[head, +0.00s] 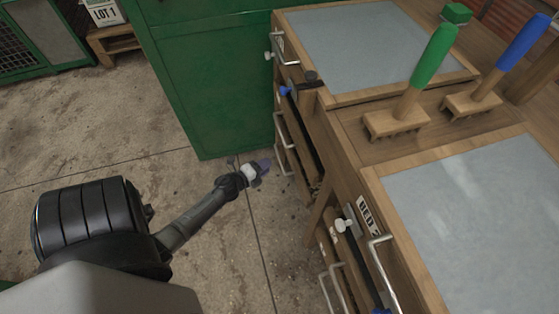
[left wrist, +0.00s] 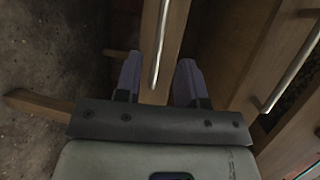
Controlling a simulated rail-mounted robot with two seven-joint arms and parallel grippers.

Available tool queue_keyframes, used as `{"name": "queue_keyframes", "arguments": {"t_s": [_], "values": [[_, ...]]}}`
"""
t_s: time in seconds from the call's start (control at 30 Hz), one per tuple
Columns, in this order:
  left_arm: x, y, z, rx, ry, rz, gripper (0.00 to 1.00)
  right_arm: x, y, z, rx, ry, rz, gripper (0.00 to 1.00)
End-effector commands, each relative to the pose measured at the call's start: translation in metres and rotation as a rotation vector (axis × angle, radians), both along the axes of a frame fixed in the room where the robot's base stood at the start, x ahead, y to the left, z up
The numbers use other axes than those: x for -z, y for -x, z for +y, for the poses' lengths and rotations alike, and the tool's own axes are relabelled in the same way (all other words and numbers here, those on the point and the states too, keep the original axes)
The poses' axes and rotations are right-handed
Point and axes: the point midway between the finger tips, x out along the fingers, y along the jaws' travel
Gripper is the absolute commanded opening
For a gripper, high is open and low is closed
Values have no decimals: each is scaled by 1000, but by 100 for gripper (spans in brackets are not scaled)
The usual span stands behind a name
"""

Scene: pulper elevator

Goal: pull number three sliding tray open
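A wooden bench holds stacked sliding trays, seen from above in the head view. Their metal handles show on its left side: an upper one (head: 279,47), a middle one (head: 286,130) and a lower one near the floor (head: 280,157). I cannot read a number three on any tray. My left gripper (head: 263,166) is low, beside the lower handle. In the left wrist view my left gripper (left wrist: 158,72) is open, its two purple fingers on either side of a bar handle (left wrist: 160,45) on a narrow wooden front (left wrist: 177,30). Contact cannot be told. My right gripper is out of view.
Another handle (left wrist: 293,72) is on a wooden front at right in the wrist view. A green cabinet (head: 210,80) stands behind. A "BED" label (head: 368,214) marks the nearer section.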

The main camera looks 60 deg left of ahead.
Motion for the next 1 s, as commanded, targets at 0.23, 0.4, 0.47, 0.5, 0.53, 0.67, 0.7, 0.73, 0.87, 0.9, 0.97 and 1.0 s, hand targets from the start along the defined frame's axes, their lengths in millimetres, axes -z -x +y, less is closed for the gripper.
{"name": "queue_keyframes", "arguments": {"t_s": [0.23, 0.4, 0.47, 0.5, 0.53, 0.67, 0.7, 0.73, 0.87, 0.9, 0.97, 1.0], "values": [[10, -42, 7, 1, -1, -2, 36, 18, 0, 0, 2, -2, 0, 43], [12, -60, 10, 1, -1, -1, 36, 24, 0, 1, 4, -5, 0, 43], [13, -64, 11, 1, 0, 0, 36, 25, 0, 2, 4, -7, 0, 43], [13, -65, 12, 0, 0, 1, 36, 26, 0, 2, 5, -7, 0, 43], [14, -67, 12, 0, 0, 1, 36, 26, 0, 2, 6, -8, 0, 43], [13, -70, 13, -1, 0, 1, 36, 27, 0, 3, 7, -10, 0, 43], [13, -71, 13, -1, 0, 1, 36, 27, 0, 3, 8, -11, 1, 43], [13, -71, 13, -1, 0, 1, 36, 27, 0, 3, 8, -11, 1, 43], [13, -71, 13, 0, 0, 1, 36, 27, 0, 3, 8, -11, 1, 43], [13, -71, 13, 0, 0, 1, 36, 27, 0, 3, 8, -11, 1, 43], [13, -71, 13, 0, 0, 1, 34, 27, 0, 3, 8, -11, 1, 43], [13, -71, 13, 0, 0, 1, 31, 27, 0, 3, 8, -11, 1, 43]]}}
